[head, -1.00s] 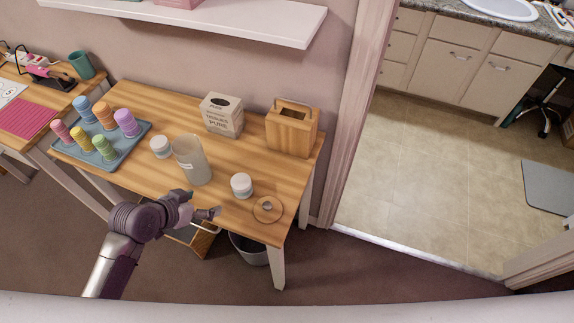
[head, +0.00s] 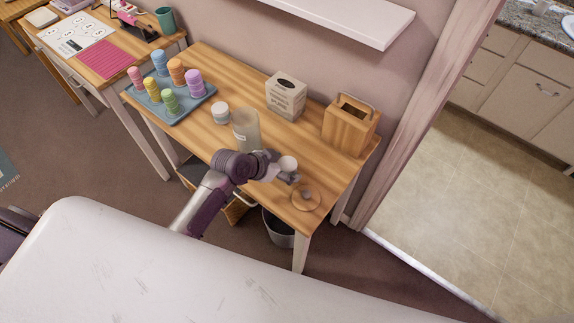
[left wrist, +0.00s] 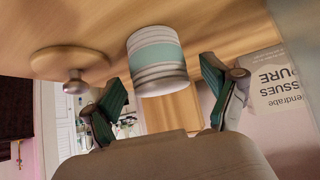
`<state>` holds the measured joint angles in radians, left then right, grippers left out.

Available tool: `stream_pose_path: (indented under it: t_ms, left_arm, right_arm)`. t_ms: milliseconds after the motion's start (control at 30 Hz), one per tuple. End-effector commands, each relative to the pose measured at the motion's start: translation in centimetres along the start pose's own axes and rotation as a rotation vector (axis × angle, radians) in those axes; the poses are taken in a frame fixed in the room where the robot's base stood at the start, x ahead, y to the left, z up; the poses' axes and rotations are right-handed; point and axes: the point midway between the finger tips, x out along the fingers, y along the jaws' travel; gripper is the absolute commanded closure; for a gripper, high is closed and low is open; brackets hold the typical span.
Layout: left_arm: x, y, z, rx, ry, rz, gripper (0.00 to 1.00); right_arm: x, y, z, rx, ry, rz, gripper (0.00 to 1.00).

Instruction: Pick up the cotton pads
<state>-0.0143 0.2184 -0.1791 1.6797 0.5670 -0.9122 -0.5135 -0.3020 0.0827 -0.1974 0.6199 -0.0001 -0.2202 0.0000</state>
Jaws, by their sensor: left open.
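A short white cylinder with a teal band, which looks like the cotton pads (left wrist: 157,62), stands on the wooden table (head: 222,86). In the head view these cotton pads (head: 288,163) show just beyond my left gripper (head: 284,176), which partly covers them. In the left wrist view my left gripper (left wrist: 163,95) is open, with its green-padded fingers spread to either side of the pads; I see no contact. A second, similar white cylinder (head: 220,113) stands further left, beside the clear container (head: 246,130). My right gripper is not in view.
A round wooden lid with a knob (head: 306,198) lies right of the pads, near the table's front edge. A tissue box (head: 286,96) and a wooden box with a handle (head: 350,127) stand behind. A blue tray (head: 205,100) of coloured stacks is at left.

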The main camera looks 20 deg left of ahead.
Motion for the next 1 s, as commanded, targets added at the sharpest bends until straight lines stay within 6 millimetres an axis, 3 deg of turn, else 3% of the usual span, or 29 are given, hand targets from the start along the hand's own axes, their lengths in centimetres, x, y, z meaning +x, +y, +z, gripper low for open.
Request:
stream_pose_path:
  t_ms: [200,467,800,1000]
  left_arm:
    - [2.5,0.0,-0.1,-0.002,0.001,0.000,0.14]
    - [2.6,0.0,-0.1,0.000,0.001,-0.001,0.16]
    - [2.6,0.0,-0.1,-0.001,0.000,-0.001,0.69]
    - [2.6,0.0,-0.1,-0.001,0.000,-0.001,0.69]
  right_arm:
    - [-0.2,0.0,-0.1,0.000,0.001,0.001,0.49]
    - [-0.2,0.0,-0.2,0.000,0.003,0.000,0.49]
    - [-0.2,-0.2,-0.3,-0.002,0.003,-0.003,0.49]
    - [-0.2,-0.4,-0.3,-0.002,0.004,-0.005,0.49]
